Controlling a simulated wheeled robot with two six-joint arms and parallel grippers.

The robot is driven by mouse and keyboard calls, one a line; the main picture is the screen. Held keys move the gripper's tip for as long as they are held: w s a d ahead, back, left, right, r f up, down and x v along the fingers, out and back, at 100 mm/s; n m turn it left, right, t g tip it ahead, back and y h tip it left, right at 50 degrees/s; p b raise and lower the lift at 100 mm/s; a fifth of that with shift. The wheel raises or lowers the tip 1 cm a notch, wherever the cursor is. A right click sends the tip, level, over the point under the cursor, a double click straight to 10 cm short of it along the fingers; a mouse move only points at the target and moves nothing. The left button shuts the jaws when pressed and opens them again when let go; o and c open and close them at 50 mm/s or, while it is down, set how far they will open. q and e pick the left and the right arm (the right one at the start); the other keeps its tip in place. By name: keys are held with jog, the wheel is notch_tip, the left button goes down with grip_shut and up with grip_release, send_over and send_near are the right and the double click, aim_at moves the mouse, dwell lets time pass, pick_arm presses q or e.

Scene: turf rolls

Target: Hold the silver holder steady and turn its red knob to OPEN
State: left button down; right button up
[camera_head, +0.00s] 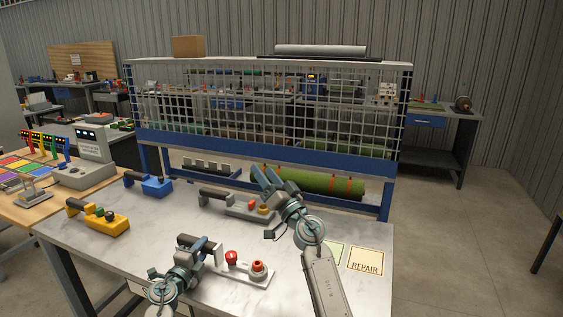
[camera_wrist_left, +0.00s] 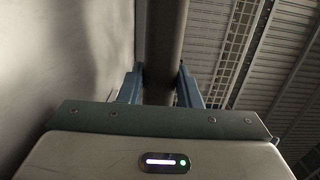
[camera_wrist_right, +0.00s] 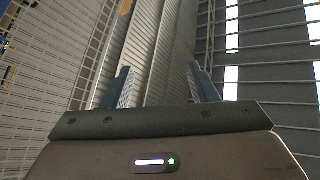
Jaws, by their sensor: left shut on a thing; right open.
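The silver holder (camera_head: 246,276) lies at the front of the table. It has a pale base, a dark bar-like handle and two red-topped parts: a red knob (camera_head: 231,257) near the handle and another red knob (camera_head: 258,266) on an orange-ringed mount to its right. My left gripper (camera_head: 198,246) is shut on the handle, which shows as a dark bar (camera_wrist_left: 165,40) between the fingers in the left wrist view. My right gripper (camera_head: 266,180) is open and empty, raised behind and above the red knobs. Its parted fingers (camera_wrist_right: 158,85) show nothing between them. The OPEN marking cannot be read.
A grey holder (camera_head: 235,208) with red and orange knobs lies behind, close to my right gripper in the picture. Yellow (camera_head: 105,222) and blue (camera_head: 155,187) holders are at left. A REPAIR card (camera_head: 366,262) lies at right. A mesh rack (camera_head: 270,143) bounds the back, above a green roll (camera_head: 325,184).

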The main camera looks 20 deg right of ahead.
jog(key=w+d+r+m+t+h, duration=0.2)
jog(key=d+m+h, duration=0.3)
jog(key=m+h, duration=0.3)
jog(key=shift+w+r+m+t, duration=0.25)
jog(key=shift+m+t, duration=0.05)
jog(key=shift+m, duration=0.2)
